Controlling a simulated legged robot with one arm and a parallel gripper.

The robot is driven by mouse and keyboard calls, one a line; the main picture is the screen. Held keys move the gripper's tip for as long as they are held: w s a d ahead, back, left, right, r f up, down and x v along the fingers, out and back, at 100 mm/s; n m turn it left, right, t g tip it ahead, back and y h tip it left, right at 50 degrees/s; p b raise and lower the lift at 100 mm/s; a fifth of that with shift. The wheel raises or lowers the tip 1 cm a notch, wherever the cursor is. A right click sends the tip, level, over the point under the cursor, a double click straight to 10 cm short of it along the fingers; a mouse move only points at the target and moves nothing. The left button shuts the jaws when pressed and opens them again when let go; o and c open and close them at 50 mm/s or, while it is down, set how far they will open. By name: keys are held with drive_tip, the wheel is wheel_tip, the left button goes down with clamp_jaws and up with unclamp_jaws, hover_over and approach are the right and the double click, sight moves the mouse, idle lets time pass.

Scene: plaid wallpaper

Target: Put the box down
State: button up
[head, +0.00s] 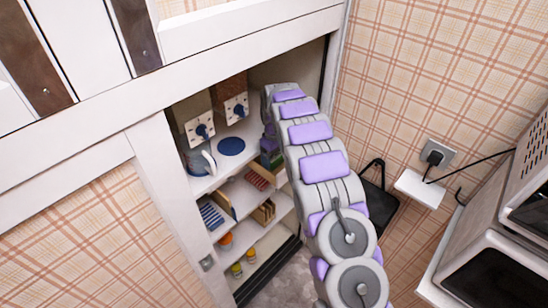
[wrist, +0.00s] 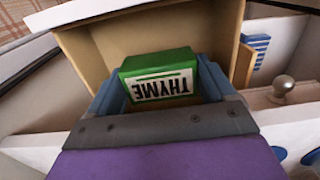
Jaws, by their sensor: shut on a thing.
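A small green box with a white label reading THYME (wrist: 160,78) sits between the blue fingers of my gripper (wrist: 162,92) in the wrist view. The label appears upside down there. The gripper is shut on it. Behind the box is an open beige compartment or container (wrist: 95,45); I cannot tell whether the box touches it. In the head view my arm reaches into a shelved white cupboard (head: 160,155), and my gripper (head: 268,153) is partly hidden behind the arm near the upper shelf's right end.
The upper shelf has blue round patches (head: 231,146) and upright plates with blue knobs (head: 200,129). Lower shelves hold a blue-striped item (head: 212,215) and small jars (head: 249,255). A white cupboard frame borders the opening. A socket with a cable (head: 437,155) is on the right wall.

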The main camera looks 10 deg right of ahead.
drive_tip(key=shift+d+f, duration=0.2)
drive_tip(key=shift+d, duration=0.05)
drive_tip(key=shift+a+f, duration=0.15)
drive_tip(key=shift+f, duration=0.1)
drive_tip(key=o, duration=0.9)
drive_tip(key=shift+o, duration=0.2)
